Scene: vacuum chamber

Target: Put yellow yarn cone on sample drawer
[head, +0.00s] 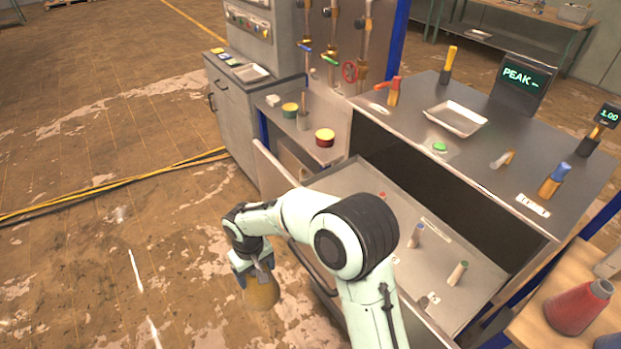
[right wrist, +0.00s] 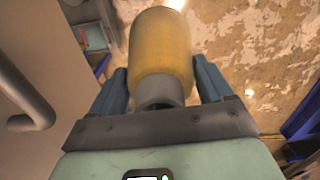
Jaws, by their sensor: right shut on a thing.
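The yellow yarn cone (head: 262,293) hangs in my right gripper (head: 252,270), out over the floor at the left of the open sample drawer (head: 350,180). In the right wrist view the cone (right wrist: 160,45) sits between the two blue fingers of the gripper (right wrist: 163,85), its narrow grey end toward the palm. The gripper is shut on it. The drawer is pulled out below the counter and holds a few small vials, with bare floor between them. My arm hides part of its near left side. My left gripper is not in view.
The steel counter (head: 400,130) above the drawer carries a tray (head: 456,119), a green button (head: 439,147) and several tools. A grey cabinet (head: 240,120) stands left. The floor at left is open.

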